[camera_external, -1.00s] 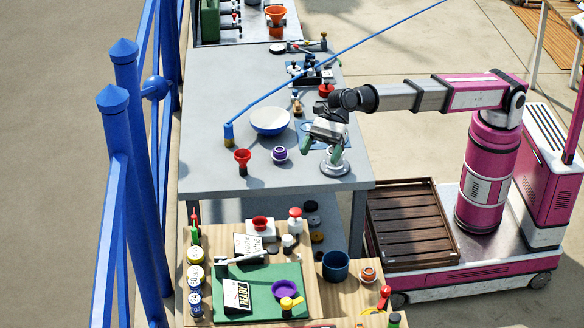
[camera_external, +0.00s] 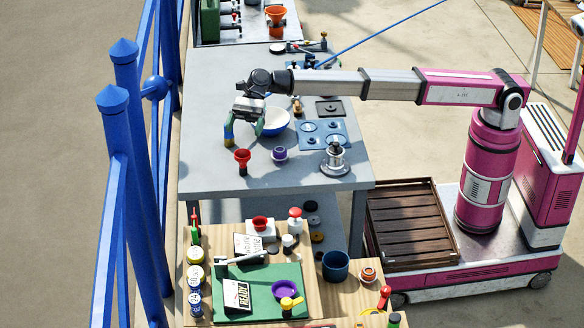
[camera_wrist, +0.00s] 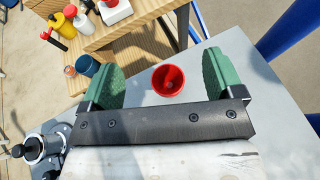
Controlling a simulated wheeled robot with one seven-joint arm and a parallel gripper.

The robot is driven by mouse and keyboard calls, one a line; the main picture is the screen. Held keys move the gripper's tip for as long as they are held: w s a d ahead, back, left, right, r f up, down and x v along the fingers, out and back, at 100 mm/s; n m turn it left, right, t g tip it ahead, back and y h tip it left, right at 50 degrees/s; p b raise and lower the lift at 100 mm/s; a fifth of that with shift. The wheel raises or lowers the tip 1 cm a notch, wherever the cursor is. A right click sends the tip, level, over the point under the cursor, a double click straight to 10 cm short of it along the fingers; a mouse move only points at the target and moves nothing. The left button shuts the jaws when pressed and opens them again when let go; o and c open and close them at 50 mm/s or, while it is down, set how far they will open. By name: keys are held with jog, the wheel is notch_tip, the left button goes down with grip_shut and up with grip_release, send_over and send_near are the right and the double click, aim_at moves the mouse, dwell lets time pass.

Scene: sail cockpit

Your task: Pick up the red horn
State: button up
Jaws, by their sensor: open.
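The red horn (camera_external: 242,157) stands on the grey table near its front left edge, its red flared mouth up on a dark lower part. In the wrist view the red horn (camera_wrist: 169,80) shows from above as a round red cup, lying between the two green fingers in the picture. My gripper (camera_external: 242,132) is open and empty, pointing down just behind and above the horn. In the wrist view my gripper (camera_wrist: 160,72) has its green fingers spread wide on either side of the horn, with no contact visible. The horn's lower part is hidden there.
A purple-topped item (camera_external: 279,153) stands right of the horn. A white-and-blue bowl (camera_external: 274,123) sits just behind my gripper, partly hidden. A silver winch-like fitting (camera_external: 335,160) stands at the table's right front. Blue railing posts (camera_external: 125,150) rise left of the table.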

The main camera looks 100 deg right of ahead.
aim_at(243, 152)
notch_tip(243, 152, down, 8)
jog(key=shift+a+r, duration=0.1)
jog(key=shift+r, duration=0.1)
jog(key=x, duration=0.2)
jog(key=shift+w+a, duration=0.2)
jog(key=shift+a, duration=0.2)
jog(key=c, duration=1.1)
